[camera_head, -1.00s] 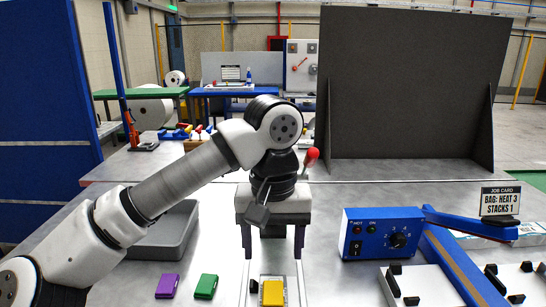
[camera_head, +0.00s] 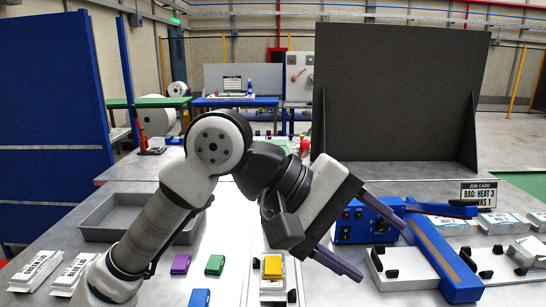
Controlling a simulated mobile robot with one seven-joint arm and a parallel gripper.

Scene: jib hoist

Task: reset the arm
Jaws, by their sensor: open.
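My arm rises from the bottom left and bends over the middle of the bench. My gripper (camera_head: 382,247) is open and points down to the right, its two dark purple fingers spread apart with nothing visible between them. In the picture its fingers overlap the blue heat sealer box (camera_head: 347,228) and the area just left of the white plates. A yellow block (camera_head: 272,266) sits on a small stand below my wrist. Depth between the fingers and the sealer cannot be told.
A grey tray (camera_head: 108,233) lies at left, partly hidden by my arm. Purple (camera_head: 180,264), green (camera_head: 214,264) and blue (camera_head: 199,298) blocks lie near the front. A job card (camera_head: 478,193) stands at right. A dark upright panel (camera_head: 398,95) stands behind.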

